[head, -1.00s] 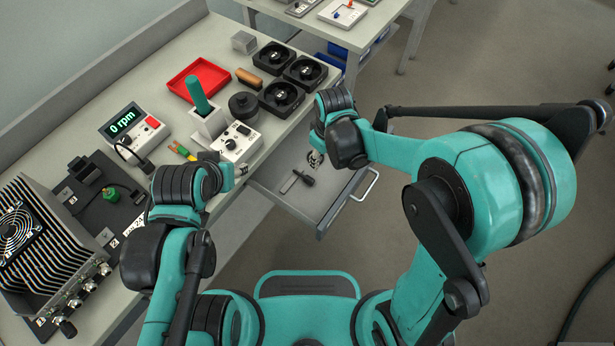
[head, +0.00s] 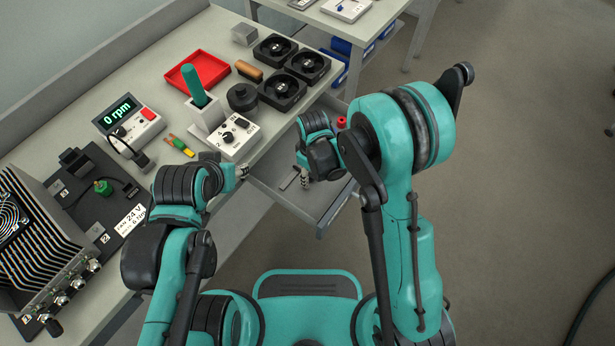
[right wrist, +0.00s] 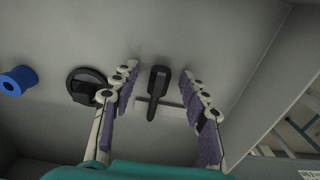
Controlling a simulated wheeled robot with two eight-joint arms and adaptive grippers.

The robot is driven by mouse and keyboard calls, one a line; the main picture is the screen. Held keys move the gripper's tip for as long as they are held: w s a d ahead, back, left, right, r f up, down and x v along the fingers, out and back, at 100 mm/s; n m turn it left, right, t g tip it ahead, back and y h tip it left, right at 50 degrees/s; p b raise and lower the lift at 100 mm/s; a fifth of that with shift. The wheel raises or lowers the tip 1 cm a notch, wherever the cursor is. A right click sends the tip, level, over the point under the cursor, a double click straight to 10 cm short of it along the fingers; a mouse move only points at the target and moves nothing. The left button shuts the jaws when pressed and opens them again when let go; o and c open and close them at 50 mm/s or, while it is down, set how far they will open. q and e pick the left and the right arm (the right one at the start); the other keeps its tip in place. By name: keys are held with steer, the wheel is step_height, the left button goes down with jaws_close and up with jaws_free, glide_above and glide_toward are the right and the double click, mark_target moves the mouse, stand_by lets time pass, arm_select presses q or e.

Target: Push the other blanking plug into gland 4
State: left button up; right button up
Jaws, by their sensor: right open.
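A finned grey box (head: 30,235) stands at the left end of the bench, with a row of metal glands (head: 78,281) along its front edge. A black piece (head: 53,326) sits at the nearest gland; I cannot read the gland numbers. No loose blanking plug can be made out. My right gripper (head: 303,183) is over the open drawer (head: 325,215). In the right wrist view its open fingers (right wrist: 160,100) straddle a black-handled tool (right wrist: 157,92) lying on the drawer floor, not gripped. My left gripper (head: 242,171) is by the bench edge; its fingers are too small to judge.
The bench holds a red tray (head: 197,70), several black fans (head: 283,92), a control box (head: 232,137) and an rpm display (head: 130,118).

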steer(key=c, duration=0.9)
steer(key=shift+r, duration=0.15)
